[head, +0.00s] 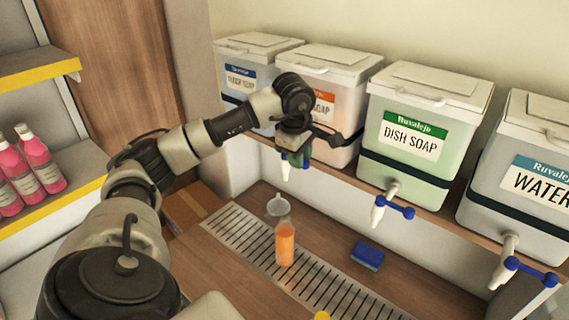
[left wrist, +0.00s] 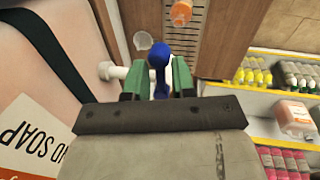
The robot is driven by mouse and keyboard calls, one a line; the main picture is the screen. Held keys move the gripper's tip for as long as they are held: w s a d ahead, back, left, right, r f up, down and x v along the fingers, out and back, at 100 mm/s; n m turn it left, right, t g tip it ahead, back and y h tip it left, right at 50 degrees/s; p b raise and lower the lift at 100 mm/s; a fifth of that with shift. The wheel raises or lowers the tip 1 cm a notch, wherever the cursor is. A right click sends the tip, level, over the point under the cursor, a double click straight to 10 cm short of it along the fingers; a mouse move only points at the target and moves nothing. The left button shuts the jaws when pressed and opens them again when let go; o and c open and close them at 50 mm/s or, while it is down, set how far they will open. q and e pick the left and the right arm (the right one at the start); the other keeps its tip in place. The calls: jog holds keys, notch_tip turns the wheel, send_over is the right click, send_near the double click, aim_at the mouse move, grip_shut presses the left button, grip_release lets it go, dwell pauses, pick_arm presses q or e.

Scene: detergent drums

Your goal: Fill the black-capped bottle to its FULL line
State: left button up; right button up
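A clear bottle with orange liquid (head: 285,246) stands upright on the slatted drain strip; it also shows in the left wrist view (left wrist: 181,12). No black cap or FULL line is distinguishable. My left gripper (head: 298,157) is at the tap of the orange-labelled drum (head: 340,125). In the left wrist view its green fingers (left wrist: 158,78) stand on either side of the blue tap lever (left wrist: 159,52); whether they press it is unclear. No stream is visible. My right gripper is out of view.
The DISH SOAP drum (head: 418,125), WATER drum (head: 530,175) and a blue-labelled drum (head: 246,75) stand on the same ledge, taps overhanging the counter. A blue sponge (head: 367,255) lies right of the bottle. Pink bottles (head: 36,160) fill the left shelf.

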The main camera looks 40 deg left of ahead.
pick_arm(q)
jog(key=o, duration=0.5)
jog(key=shift+w, duration=0.25)
jog(key=shift+s, duration=0.1)
jog(key=shift+w, duration=0.2)
jog(key=o, duration=0.4)
jog(key=shift+s+r+p, duration=0.15)
jog(key=shift+r+p, duration=0.7)
jog(key=shift+r, duration=0.3)
jog(key=shift+s+r+p, duration=0.15)
jog(key=shift+r+p, duration=0.65)
jog(key=shift+r, duration=0.3)
